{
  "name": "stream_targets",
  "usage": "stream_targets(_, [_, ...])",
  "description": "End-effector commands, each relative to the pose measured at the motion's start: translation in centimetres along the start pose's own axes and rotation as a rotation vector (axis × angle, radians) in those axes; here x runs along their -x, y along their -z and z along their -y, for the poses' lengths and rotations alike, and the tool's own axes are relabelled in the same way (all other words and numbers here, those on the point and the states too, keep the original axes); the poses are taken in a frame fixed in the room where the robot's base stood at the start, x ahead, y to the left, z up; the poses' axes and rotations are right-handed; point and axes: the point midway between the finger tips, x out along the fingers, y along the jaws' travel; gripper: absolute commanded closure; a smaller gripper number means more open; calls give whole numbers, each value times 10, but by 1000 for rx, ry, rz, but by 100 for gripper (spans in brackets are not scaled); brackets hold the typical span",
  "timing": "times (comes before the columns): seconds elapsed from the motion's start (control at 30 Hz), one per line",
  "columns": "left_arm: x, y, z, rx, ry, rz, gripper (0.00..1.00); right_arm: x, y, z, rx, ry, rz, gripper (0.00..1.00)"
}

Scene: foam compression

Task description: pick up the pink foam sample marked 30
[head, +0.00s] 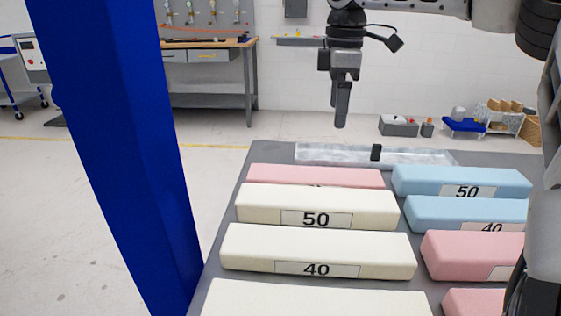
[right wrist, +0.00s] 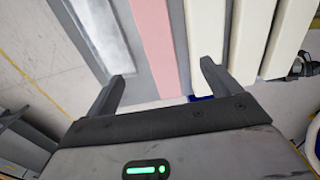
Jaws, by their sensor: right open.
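A pink foam block (head: 315,177) lies at the far left end of the table. Its label is almost wholly hidden by the cream block in front, so I cannot read its number. Two more pink blocks, one behind (head: 470,250) and one nearer (head: 472,303), lie at the right with no readable number. My right gripper (head: 341,122) hangs above the far end of the table, pointing down, open and empty. In the right wrist view, a pink block (right wrist: 153,40) runs between and beyond the open fingers. My left gripper is not in view.
Cream blocks marked 50 (head: 265,203) and 40 (head: 260,243) lie in front of the far pink block, with another cream block nearer. Blue blocks marked 50 (head: 430,178) and 40 (head: 425,210) lie at right. A shiny tray (head: 420,157) sits behind; a blue post (head: 115,150) stands left.

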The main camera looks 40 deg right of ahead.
Motion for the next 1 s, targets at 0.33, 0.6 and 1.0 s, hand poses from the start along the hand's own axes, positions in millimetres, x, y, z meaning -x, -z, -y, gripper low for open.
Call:
stream_targets(0.33, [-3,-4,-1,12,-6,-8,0,-61,4,2,12,2,15,11])
stream_targets(0.6, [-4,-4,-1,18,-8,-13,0,-102,4,0,11,-3,13,11])
stream_targets(1.0, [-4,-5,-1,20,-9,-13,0,-145,8,-8,11,-2,15,11])
